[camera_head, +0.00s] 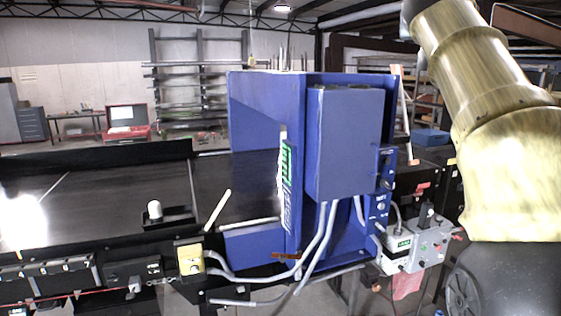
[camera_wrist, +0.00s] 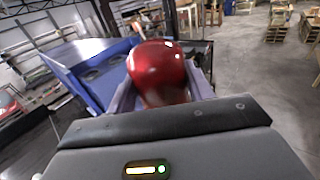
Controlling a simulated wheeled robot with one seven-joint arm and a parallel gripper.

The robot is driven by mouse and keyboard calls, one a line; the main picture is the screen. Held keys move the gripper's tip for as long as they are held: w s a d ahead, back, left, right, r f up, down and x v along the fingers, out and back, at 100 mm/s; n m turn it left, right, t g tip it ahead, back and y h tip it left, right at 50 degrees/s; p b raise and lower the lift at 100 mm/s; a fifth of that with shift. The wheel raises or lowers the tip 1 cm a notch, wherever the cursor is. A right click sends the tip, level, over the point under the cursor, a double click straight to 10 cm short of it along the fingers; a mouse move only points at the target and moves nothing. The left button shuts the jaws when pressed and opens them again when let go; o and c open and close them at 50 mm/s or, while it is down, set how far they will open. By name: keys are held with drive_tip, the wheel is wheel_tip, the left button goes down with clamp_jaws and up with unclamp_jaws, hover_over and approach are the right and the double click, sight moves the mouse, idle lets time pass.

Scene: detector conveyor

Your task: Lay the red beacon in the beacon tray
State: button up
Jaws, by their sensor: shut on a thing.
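The red beacon (camera_wrist: 160,72), a glossy rounded red dome, is in the wrist view. My gripper (camera_wrist: 163,88) is shut on it, with pale lavender fingers on either side. The lower part of the beacon is hidden behind the dark hand body. My gripper and the beacon are out of the head view, where only my brassy arm shows at the right. In the head view a small black holder (camera_head: 154,221) with a white-topped piece (camera_head: 154,209) sits at the conveyor's near edge; I cannot tell whether it is the beacon tray.
The blue detector housing (camera_head: 345,140) stands over the black conveyor belt (camera_head: 100,190) and also shows in the wrist view (camera_wrist: 92,70). Grey conduits, a yellow switch box (camera_head: 189,259) and a grey control box (camera_head: 428,246) line the near side. Open floor (camera_wrist: 265,90) lies at right in the wrist view.

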drive_tip(key=w+a+f+n+t+y+b, duration=0.1)
drive_tip(key=w+a+f+n+y, duration=0.3)
drive_tip(key=w+f, duration=0.7)
drive_tip(key=w+a+f+t+y+b, duration=0.15)
drive_tip(key=w+a+f, duration=0.5)
drive_tip(key=f, duration=0.65)
drive_tip(key=w+a+f+n+y+b, duration=0.1)
drive_tip(key=w+a+f+b, duration=0.15)
drive_tip(key=f, duration=1.05)
drive_tip(key=w+a+f+y+b, duration=0.1)
drive_tip(key=w+a+f, duration=0.3)
drive_tip(key=f, duration=0.9)
drive_tip(key=w+a+f+n+y+b, duration=0.1)
drive_tip(key=w+a+f, duration=0.2)
drive_tip(key=f, duration=1)
drive_tip(key=s+a+f+m+h+b, duration=0.15)
drive_tip(key=s+f, duration=0.35)
drive_tip(key=f, duration=0.9)
drive_tip(key=s+f+b, duration=0.3)
drive_tip(key=s+f, duration=0.1)
drive_tip(key=f, duration=1.1)
drive_tip(key=s+d+f+b, duration=0.3)
drive_tip(key=s+d+f, duration=0.1)
drive_tip(key=s+f, duration=0.5)
drive_tip(key=s+d+n+y+b, duration=0.1)
drive_tip(key=s+d+y+b, duration=0.1)
drive_tip(key=s, duration=0.9)
drive_tip(key=shift+s+d+f+n, duration=0.3)
drive_tip(key=shift+d+n, duration=0.05)
drive_tip(key=shift+d, duration=0.45)
